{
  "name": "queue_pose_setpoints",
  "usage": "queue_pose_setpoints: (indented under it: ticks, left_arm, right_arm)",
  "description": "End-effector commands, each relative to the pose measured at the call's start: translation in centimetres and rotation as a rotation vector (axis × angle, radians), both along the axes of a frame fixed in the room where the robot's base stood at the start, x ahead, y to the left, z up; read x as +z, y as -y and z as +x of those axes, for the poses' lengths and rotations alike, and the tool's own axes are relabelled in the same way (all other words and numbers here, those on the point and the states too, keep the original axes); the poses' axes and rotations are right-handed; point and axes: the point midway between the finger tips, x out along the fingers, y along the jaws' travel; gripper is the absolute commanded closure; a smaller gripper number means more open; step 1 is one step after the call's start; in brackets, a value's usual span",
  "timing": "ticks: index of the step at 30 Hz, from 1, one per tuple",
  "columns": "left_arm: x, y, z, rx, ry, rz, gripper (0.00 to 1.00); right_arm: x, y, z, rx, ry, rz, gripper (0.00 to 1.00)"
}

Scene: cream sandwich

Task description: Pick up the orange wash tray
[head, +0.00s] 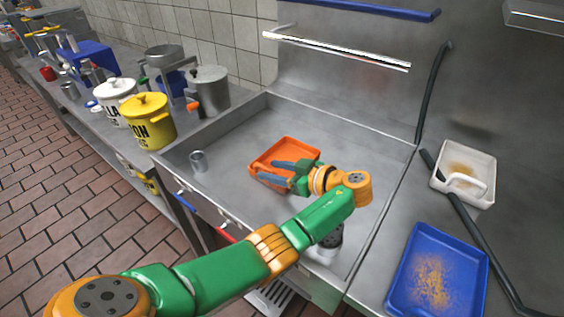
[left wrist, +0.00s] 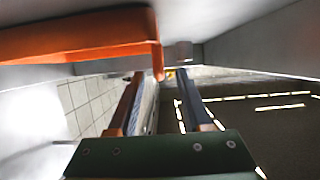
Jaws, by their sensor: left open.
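The orange wash tray (head: 303,150) lies in the steel sink basin in the head view. My left gripper (head: 266,170) is over the tray's near left part, its two grey fingers open and pointing left. The gripper hides part of the tray. In the left wrist view the tray (left wrist: 75,38) fills the upper left, and its edge reaches to between the tips of the open fingers (left wrist: 160,75). I cannot tell whether a finger touches it. My right gripper is not in view.
A small metal cup (head: 198,161) stands at the basin's left. A yellow pot (head: 148,122) and a white pot (head: 113,97) stand on the left counter. A blue tray (head: 437,272) and a white tray (head: 484,185) lie on the right. The basin's far part is clear.

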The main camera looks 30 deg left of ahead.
Motion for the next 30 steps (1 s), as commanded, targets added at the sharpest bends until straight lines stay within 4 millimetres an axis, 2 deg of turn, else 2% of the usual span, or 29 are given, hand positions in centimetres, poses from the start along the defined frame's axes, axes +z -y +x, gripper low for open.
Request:
queue_pose_setpoints:
  ticks: [1, 5, 11, 12, 17, 18, 30]
  left_arm:
    - [0.0, -1.0, 0.0, 0.003, -0.004, 0.001, 0.50]
    - [-0.9, -2.7, 0.2, 0.002, -0.002, 0.001, 0.50]
    - [-1.2, -2.9, 0.2, 0.001, 0.000, -0.001, 0.50]
    - [-1.2, -2.9, 0.2, 0.001, 0.000, -0.001, 0.53]
    - [-1.2, -2.9, 0.2, 0.001, 0.000, 0.000, 0.96]
    - [-1.2, -2.9, 0.2, 0.001, 0.000, 0.000, 1.00]
    - [-0.9, -2.9, 0.2, 0.001, 0.001, 0.000, 1.00]
  right_arm:
    - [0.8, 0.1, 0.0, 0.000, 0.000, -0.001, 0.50]
    - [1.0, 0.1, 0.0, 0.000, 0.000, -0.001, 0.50]
    - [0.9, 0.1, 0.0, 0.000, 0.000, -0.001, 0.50]
    - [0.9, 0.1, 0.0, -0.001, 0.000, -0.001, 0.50]
    - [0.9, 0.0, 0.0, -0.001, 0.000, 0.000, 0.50]
    - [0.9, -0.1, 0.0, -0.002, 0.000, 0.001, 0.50]
    - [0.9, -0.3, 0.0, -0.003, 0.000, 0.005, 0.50]
